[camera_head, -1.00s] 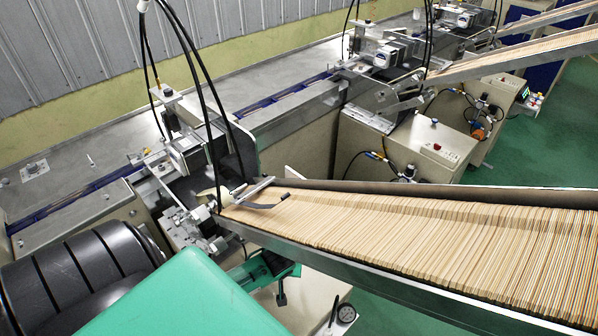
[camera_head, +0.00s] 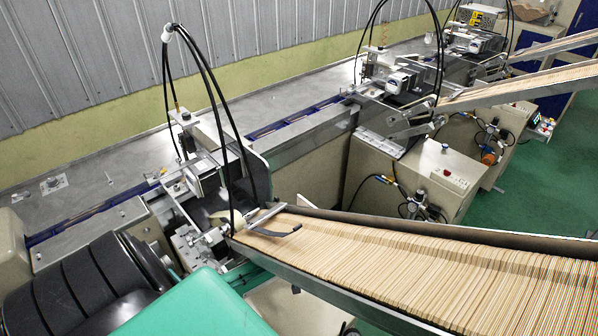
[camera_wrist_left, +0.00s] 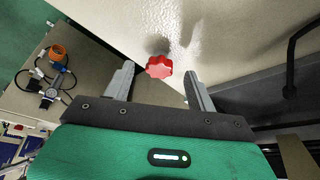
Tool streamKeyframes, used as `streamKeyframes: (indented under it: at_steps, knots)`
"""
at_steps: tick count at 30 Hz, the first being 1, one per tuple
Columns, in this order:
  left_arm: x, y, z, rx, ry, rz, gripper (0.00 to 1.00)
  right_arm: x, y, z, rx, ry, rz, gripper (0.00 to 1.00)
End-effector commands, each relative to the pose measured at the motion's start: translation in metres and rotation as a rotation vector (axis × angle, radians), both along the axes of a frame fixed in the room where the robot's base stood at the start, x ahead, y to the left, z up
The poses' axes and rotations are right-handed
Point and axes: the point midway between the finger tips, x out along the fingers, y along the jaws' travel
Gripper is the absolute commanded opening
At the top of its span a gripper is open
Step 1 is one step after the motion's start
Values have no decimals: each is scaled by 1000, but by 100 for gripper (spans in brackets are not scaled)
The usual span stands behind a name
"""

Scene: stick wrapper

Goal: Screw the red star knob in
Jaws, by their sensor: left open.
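The red star knob (camera_wrist_left: 159,67) shows in the left wrist view, on the pale machine panel (camera_wrist_left: 215,30). It lies between and ahead of the two grey fingers of my left gripper (camera_wrist_left: 158,84). The fingers are open and apart from the knob on both sides. My right gripper is in neither view.
A long tray of wooden sticks (camera_head: 420,265) slopes across the right of the head view. A gauge and orange fitting (camera_wrist_left: 52,70) sit left in the wrist view.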

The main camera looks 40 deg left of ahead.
Motion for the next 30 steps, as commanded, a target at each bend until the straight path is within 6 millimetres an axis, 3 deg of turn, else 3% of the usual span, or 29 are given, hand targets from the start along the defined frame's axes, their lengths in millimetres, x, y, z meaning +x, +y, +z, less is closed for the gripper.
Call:
streamKeyframes:
  at_steps: [6, 16, 24, 30]
  knots:
    - [7, 4, -18, 0, 0, 0, 57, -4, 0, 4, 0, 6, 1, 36]
    - [8, 4, -22, -1, -1, 0, 57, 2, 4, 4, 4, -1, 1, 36]
    - [8, 4, -22, -1, -1, 0, 9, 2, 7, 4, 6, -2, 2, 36]
    - [8, 4, -22, 0, -1, 0, 9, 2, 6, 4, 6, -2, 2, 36]
